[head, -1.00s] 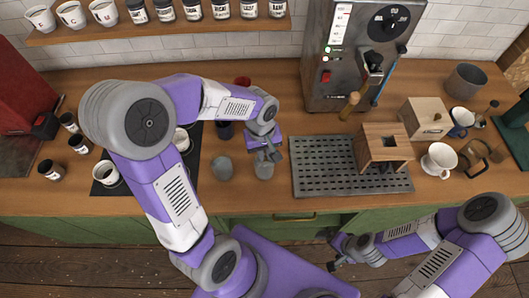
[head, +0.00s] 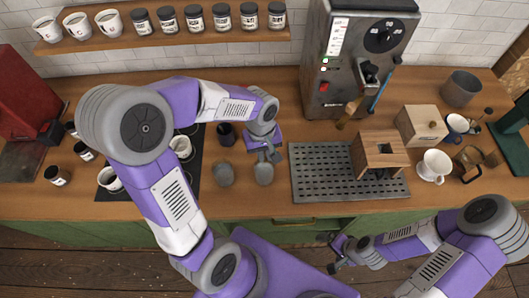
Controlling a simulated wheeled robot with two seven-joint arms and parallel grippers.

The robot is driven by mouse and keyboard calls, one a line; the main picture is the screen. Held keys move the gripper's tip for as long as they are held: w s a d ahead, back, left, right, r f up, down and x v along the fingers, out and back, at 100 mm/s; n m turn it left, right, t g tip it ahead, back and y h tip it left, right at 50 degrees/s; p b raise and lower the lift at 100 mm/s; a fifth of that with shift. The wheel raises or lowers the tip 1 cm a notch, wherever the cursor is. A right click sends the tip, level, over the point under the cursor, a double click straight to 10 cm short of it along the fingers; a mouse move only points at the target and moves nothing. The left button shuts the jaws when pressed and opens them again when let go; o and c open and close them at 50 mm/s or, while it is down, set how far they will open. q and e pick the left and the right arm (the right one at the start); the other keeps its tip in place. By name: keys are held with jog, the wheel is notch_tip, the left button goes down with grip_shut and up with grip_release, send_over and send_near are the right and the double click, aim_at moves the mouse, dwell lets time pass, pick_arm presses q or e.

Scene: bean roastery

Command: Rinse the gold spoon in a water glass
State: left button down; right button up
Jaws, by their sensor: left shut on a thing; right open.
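Two grey-looking glasses stand side by side on the wooden counter, a left glass (head: 223,174) and a right glass (head: 264,174). My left gripper (head: 267,156) is right above and behind the right glass, pointing down, shut on a thin thing that I take to be the gold spoon. The spoon itself is too small and covered to make out, so I cannot tell whether its bowl is inside the glass. My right gripper (head: 337,256) is open and empty, low in front of the green cabinet, away from the counter top.
A perforated drip tray (head: 315,178) with a wooden box (head: 379,150) lies right of the glasses. A dark cup (head: 227,135) stands behind them. White cups on a black mat (head: 150,190) are to the left. The roasting machine (head: 350,60) stands behind.

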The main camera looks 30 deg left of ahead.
pick_arm(q)
jog(key=shift+r, duration=0.1)
notch_tip(320, 180, up, 4)
jog(key=p, duration=0.3)
dwell(0.6)
